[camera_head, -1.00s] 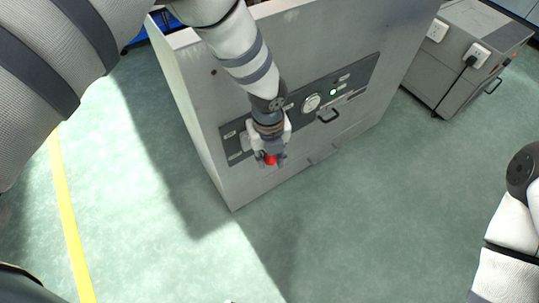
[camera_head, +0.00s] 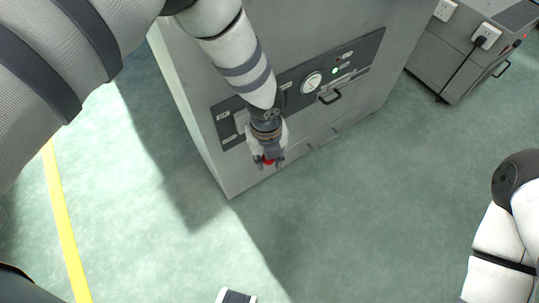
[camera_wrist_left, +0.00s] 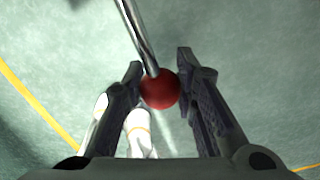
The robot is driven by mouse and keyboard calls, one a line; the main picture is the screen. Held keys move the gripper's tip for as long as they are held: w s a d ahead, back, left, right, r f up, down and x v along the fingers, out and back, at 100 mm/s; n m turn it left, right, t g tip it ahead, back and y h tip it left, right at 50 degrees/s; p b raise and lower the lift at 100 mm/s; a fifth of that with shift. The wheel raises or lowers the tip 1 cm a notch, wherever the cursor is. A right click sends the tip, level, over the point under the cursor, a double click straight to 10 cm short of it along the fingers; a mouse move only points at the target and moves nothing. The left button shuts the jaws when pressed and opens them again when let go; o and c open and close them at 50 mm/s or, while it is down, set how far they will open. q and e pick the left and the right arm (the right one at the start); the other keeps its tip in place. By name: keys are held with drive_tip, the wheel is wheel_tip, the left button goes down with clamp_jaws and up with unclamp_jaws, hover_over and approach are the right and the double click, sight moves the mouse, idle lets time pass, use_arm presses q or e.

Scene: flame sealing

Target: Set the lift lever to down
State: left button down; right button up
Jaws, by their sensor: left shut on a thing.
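The lift lever is a shiny steel rod (camera_wrist_left: 139,35) ending in a red ball knob (camera_wrist_left: 160,90) in the left wrist view. In the head view the red knob (camera_head: 268,162) shows low on the front of the grey cabinet (camera_head: 235,175). My left gripper (camera_head: 268,164) is shut on this knob, with one finger on each side of it in the left wrist view (camera_wrist_left: 160,95). My forearm and wrist hide the lever's base and most of its rod in the head view. My right gripper is not in view.
The cabinet's dark control panel (camera_head: 293,92) carries labels, a round gauge (camera_head: 311,82), a lit green lamp (camera_head: 334,71) and a black handle (camera_head: 330,97). A smaller grey cabinet with sockets (camera_head: 455,60) stands at upper right.

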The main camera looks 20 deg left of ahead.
use_arm(q)
drive_tip(key=shift+w+a+f+b, duration=0.3)
drive_tip(key=shift+a+f, duration=0.05)
drive_tip(key=shift+f, duration=0.2)
drive_tip(key=shift+w+a, duration=0.2)
drive_tip(key=shift+w, duration=0.1)
idle(1.6)
drive_tip(key=c, duration=1.3)
unclamp_jaws()
drive_tip(key=shift+s, duration=0.1)
drive_tip(key=shift+s+d, duration=0.1)
